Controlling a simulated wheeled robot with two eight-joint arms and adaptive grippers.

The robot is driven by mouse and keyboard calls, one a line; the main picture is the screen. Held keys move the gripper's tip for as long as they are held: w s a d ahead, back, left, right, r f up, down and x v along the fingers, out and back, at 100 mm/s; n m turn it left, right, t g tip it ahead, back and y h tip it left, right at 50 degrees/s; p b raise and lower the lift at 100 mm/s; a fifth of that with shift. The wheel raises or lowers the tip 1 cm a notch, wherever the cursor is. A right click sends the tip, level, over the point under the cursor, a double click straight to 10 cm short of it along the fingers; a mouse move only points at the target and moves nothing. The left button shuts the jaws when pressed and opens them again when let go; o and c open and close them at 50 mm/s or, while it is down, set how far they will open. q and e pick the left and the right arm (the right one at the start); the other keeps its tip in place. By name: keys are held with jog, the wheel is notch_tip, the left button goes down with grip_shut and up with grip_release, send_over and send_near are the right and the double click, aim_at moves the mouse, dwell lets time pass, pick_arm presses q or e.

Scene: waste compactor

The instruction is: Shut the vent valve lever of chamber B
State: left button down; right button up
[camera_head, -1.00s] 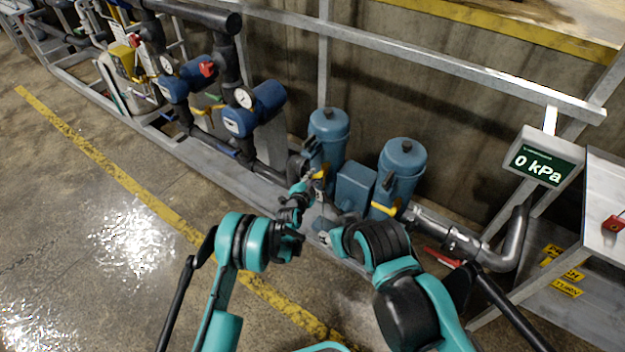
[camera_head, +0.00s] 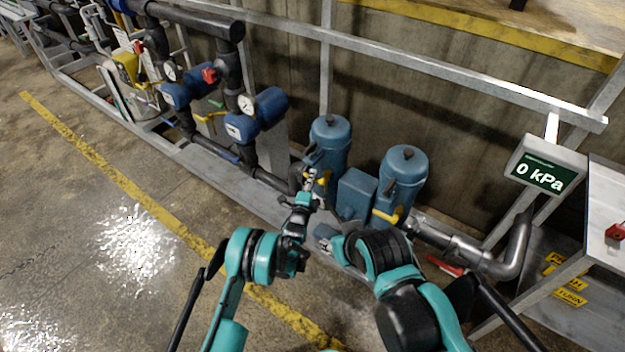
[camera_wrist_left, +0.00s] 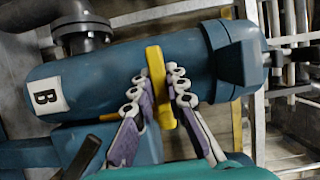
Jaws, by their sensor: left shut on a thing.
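Chamber B (camera_head: 330,140) is the left of two blue upright cylinders in the head view. In the left wrist view chamber B (camera_wrist_left: 110,85) lies across the picture with a white "B" label (camera_wrist_left: 46,97). Its yellow vent valve lever (camera_wrist_left: 159,85) stands crosswise to the cylinder in that view. My left gripper (camera_wrist_left: 162,105) is shut on this lever, one finger on each side. In the head view my left gripper (camera_head: 311,178) is at the front of chamber B, and the lever is small and partly covered. My right arm bends in at the lower right; its gripper cannot be made out.
A second blue cylinder (camera_head: 401,180) with its own yellow lever (camera_head: 390,217) stands to the right. A blue box (camera_head: 356,194) sits between them. A display (camera_head: 546,166) reads 0 kPa. Pipes and blue gauged valves (camera_head: 256,113) are at left. The floor in front is open.

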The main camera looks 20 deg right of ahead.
dwell(0.6)
pick_arm(q)
jog(key=c, duration=1.5)
grip_release()
